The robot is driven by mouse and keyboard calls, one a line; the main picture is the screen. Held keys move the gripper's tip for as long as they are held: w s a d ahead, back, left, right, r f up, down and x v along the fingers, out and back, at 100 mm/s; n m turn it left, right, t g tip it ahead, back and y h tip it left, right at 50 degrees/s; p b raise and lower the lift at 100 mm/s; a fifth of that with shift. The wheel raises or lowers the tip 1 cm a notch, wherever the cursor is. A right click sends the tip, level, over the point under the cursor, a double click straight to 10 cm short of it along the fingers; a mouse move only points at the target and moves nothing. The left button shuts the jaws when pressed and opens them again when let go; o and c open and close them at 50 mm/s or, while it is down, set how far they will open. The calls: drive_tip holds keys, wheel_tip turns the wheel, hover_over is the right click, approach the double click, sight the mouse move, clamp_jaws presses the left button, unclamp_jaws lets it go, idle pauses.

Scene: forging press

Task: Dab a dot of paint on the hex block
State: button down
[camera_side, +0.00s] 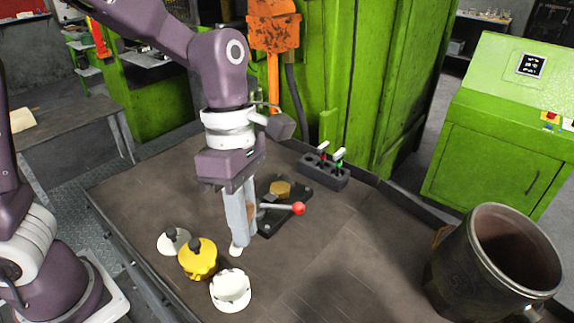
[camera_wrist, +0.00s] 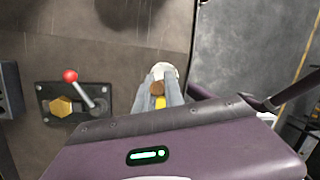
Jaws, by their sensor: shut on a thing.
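The hex block (camera_side: 281,188) is a bronze-coloured hexagon on a dark fixture (camera_side: 270,220) with a red-ball lever (camera_side: 299,208). In the wrist view the hex block (camera_wrist: 61,107) is to the left of my fingers. My gripper (camera_side: 240,222) points down, shut on a slim dauber. The dauber's pale tip (camera_side: 236,248) shows below the fingers; its brown part (camera_wrist: 157,88) and a yellow part show between them. An open-looking white pot (camera_side: 230,290) stands near the front. The tip is apart from the hex block.
A white lid-like piece (camera_side: 172,243) with a black knob lies left of the yellow pot. A dark rack (camera_side: 324,176) holds daubers with red and green bands behind the fixture. A large metal bucket (camera_side: 495,265) stands at right. The table between is clear.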

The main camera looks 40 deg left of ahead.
sight(236, 255)
drive_tip(key=shift+s+a+f, duration=0.1)
drive_tip(key=shift+s+f, duration=0.3)
drive_tip(key=shift+f, duration=0.7)
drive_tip(key=shift+s+d+f, duration=0.1)
drive_tip(key=shift+s+f, duration=0.25)
drive_tip(key=shift+f, duration=0.7)
drive_tip(key=shift+s+a+f, duration=0.1)
drive_tip(key=shift+s+f, duration=0.3)
drive_tip(key=shift+f, duration=0.7)
drive_tip(key=shift+f, duration=0.6)
wheel_tip(236, 255, up, 7)
